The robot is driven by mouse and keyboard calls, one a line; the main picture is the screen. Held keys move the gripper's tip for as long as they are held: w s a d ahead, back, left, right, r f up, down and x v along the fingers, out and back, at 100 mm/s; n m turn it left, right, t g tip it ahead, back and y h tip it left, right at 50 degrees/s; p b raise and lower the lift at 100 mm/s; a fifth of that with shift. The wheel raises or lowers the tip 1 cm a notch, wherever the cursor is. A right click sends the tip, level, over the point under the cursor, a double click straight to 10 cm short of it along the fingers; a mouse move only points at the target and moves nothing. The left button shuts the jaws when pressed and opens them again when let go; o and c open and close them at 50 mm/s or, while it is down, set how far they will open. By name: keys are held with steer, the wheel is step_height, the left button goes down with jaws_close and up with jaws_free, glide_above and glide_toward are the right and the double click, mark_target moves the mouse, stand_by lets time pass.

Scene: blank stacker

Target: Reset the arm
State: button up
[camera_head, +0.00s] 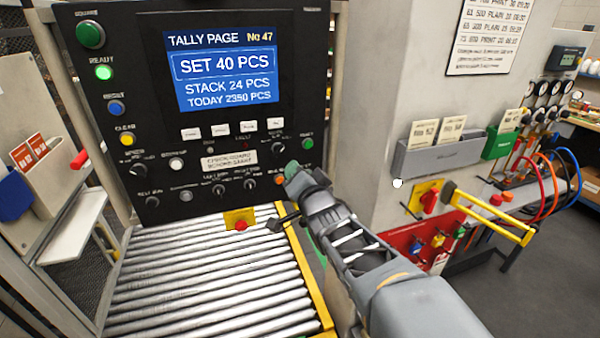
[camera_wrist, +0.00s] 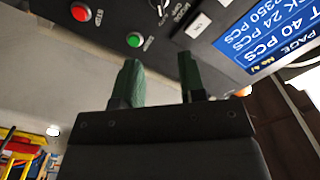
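My gripper (camera_head: 292,170) is in front of the lower right part of the black control panel (camera_head: 120,60), and my arm reaches up to it from the lower right. In the wrist view, the two green fingers of my gripper (camera_wrist: 160,80) stand apart with nothing between them. That view, turned over, shows a red button (camera_wrist: 80,12) and a green button (camera_wrist: 134,40) on the panel beyond the fingers. No contact with the panel can be made out.
A roller conveyor (camera_head: 200,285) with a yellow side edge lies below the panel. On the right are a grey wall with card holders (camera_head: 440,150), a yellow bar handle (camera_head: 490,215) and coloured hoses (camera_head: 555,190). The blue screen (camera_head: 222,70) reads "SET 40 PCS".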

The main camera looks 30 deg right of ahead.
stand_by(0.5)
steer(key=s+f+n+g, duration=0.45)
steer(key=f+g, duration=0.25)
steer(key=f, duration=0.3)
steer(key=s+a+f+n+g+y, duration=0.3)
steer(key=s+a+n+g, duration=0.3)
steer(key=s+a+n, duration=0.1)
steer(key=s+a, duration=0.1)
steer(key=a, duration=0.1)
steer(key=shift+s+a+f+g, duration=0.15)
steer(key=shift+s+a+g, duration=0.15)
steer(key=shift+a, duration=0.1)
steer(key=shift+c, duration=0.4)
